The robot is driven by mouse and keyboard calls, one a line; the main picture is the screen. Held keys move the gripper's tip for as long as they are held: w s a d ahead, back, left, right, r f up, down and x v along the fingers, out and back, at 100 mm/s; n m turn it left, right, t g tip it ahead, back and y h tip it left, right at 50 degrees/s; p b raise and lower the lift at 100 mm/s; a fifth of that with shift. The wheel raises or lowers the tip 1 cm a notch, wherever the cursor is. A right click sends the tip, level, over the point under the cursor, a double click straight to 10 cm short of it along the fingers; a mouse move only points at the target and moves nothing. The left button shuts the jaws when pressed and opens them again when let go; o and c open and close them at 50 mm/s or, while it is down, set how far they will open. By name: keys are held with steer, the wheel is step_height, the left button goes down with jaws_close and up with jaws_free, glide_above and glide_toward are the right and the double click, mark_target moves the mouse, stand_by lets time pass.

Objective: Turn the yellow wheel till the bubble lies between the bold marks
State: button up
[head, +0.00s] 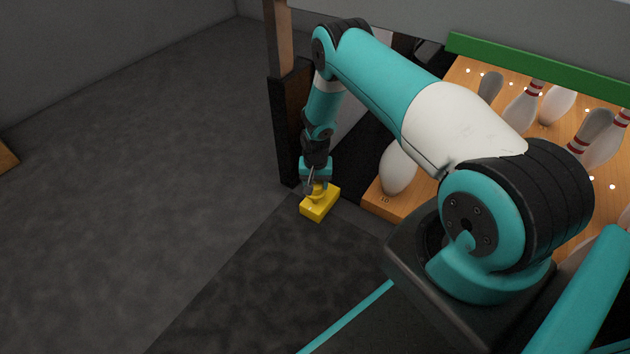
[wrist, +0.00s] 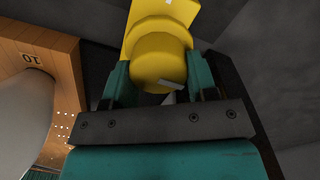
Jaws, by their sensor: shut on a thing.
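The yellow wheel (wrist: 158,62) is a round knob on a yellow block (head: 320,206) that sits low on the dark floor in the head view. My gripper (head: 317,187) reaches straight down onto the knob from above. In the wrist view the two teal fingers of my gripper (wrist: 158,78) are on either side of the knob, shut on it. A small pale mark shows on the knob's face and another on the block at the top edge. I cannot make out a bubble or bold marks in either view.
A wooden pin deck (head: 385,207) with several bowling pins (head: 398,170) stands close on the right of the block. A dark post (head: 290,130) rises just behind my gripper.

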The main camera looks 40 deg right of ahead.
steer(key=shift+m, duration=0.6)
steer(key=o, duration=0.9)
step_height(320, 180, up, 18)
steer(key=p, duration=0.8)
steer(key=shift+f, duration=0.25)
